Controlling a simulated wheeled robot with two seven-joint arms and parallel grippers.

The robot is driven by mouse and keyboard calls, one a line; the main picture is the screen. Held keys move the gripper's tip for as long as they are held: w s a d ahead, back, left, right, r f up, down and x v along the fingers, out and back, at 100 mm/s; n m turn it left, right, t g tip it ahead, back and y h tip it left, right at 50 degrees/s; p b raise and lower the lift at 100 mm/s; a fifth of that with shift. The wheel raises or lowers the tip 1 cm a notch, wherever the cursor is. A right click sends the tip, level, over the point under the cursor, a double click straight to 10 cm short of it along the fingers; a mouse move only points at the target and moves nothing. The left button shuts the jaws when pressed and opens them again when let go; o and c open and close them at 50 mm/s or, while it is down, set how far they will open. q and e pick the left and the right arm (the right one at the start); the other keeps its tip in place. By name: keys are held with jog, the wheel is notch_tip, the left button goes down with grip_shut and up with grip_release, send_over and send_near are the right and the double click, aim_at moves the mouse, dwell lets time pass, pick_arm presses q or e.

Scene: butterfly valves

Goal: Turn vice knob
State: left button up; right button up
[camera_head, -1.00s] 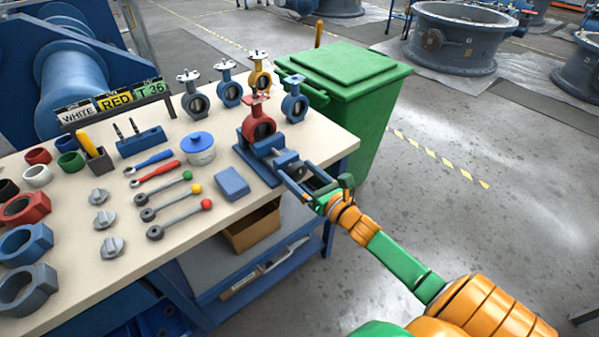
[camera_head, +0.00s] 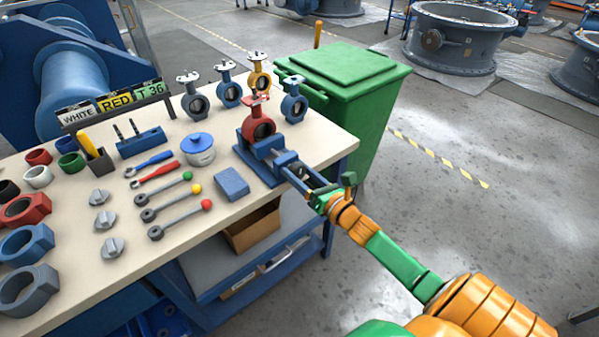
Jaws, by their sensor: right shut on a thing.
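A blue vice (camera_head: 265,163) stands at the right front corner of the workbench. A red butterfly valve (camera_head: 257,128) sits upright in it. The vice's knob end points toward the front right, and my right gripper covers it. My right gripper (camera_head: 300,174) reaches in from the lower right and is shut on the vice knob; the knob itself is mostly hidden between the fingers. My left gripper is not in view.
Blue and yellow valves (camera_head: 293,104) stand behind the vice. A green bin (camera_head: 345,85) is close behind the bench's right corner. A blue box (camera_head: 232,184), levers and a lidded pot (camera_head: 198,150) lie left of the vice.

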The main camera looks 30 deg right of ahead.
jog(key=m+p, duration=0.1)
jog(key=m, duration=0.4)
jog(key=shift+m, duration=0.3)
jog(key=m+p, duration=0.1)
jog(key=m, duration=0.4)
jog(key=m+p, duration=0.1)
jog(key=m, duration=0.4)
jog(key=shift+d+m, duration=0.1)
jog(key=shift+m, duration=0.3)
jog(key=m+p, duration=0.1)
jog(key=m, duration=0.4)
jog(key=shift+f, duration=0.1)
jog(key=m, duration=0.9)
jog(key=shift+f+m+p, duration=0.1)
jog(key=shift+m+p, duration=0.2)
jog(key=m, duration=0.4)
jog(key=shift+a, duration=0.2)
jog(key=shift+m, duration=2)
